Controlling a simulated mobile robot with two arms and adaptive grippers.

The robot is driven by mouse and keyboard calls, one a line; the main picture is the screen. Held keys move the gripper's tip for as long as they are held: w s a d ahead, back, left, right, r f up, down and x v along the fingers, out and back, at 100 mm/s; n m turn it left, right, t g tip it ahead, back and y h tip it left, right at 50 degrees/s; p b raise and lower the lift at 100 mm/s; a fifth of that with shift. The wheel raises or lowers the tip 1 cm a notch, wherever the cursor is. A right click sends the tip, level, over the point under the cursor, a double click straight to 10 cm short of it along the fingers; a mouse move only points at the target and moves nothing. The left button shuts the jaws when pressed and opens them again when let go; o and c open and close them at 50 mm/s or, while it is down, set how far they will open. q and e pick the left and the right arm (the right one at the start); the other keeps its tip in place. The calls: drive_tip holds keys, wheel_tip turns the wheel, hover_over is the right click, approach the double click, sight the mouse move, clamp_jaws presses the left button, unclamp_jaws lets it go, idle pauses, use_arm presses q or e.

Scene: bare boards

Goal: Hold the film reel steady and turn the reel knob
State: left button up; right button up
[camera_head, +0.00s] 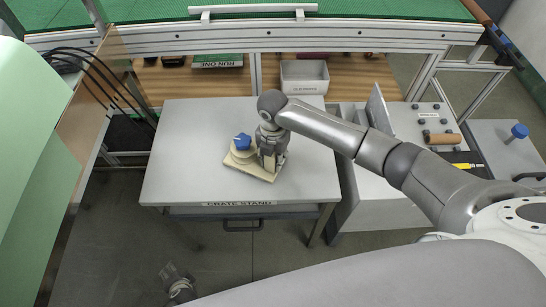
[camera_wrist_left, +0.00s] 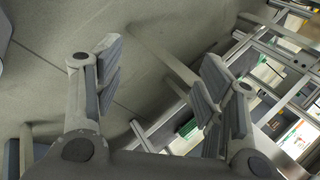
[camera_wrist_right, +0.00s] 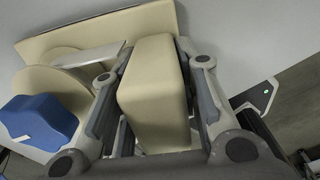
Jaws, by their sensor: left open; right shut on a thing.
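The film reel unit has a cream base plate (camera_head: 262,173) on the grey stand top, with a blue lobed knob (camera_head: 242,141) on its left part. My right gripper (camera_head: 271,157) reaches down beside the knob. In the right wrist view it is shut on the cream upright block (camera_wrist_right: 155,85) of the film reel, a finger on each side. The blue knob (camera_wrist_right: 40,120) shows left of the fingers there, untouched. My left gripper (camera_head: 172,274) is low in the head view, over the floor and apart from the reel. In the left wrist view its fingers (camera_wrist_left: 160,80) are spread and empty.
The crate stand (camera_head: 190,180) is bare around the reel. A grey bin (camera_head: 304,84) stands on a wooden shelf behind it. To the right are a panel with knobs (camera_head: 425,112) and another blue knob (camera_head: 519,131). A post and dark cables (camera_head: 95,75) are at left.

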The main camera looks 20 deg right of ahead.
use_arm(q)
drive_tip(key=w+d+r+t+y, duration=0.1)
drive_tip(key=w+d+r+t, duration=0.15)
drive_tip(key=w+r, duration=0.45)
drive_tip(key=w+d+r+t, duration=0.2)
drive_tip(key=r+t, duration=0.1)
drive_tip(key=r, duration=0.7)
drive_tip(key=w+d+r+t+y, duration=0.1)
drive_tip(key=w+d+r+t, duration=0.15)
drive_tip(key=w+r, duration=0.45)
drive_tip(key=w+d+r+n+g+y, duration=0.2)
drive_tip(key=w+d+r+n+g, duration=0.15)
drive_tip(key=w+r+n, duration=0.7)
drive_tip(key=w+d+r+n+g+h, duration=0.2)
drive_tip(key=w+d+r+n, duration=0.15)
drive_tip(key=d+r, duration=0.2)
drive_tip(key=w+d+r+n+g+h, duration=0.2)
drive_tip(key=d+r+n, duration=0.2)
drive_tip(key=d, duration=0.3)
drive_tip(key=n+g+h, duration=0.3)
drive_tip(key=n+g, duration=0.4)
drive_tip(key=n, duration=0.1)
hover_over(242, 140)
drive_tip(key=shift+t, duration=0.25)
wheel_tip(242, 140, down, 6)
drive_tip(key=shift+r, duration=0.1)
drive_tip(key=shift+f, duration=4.45)
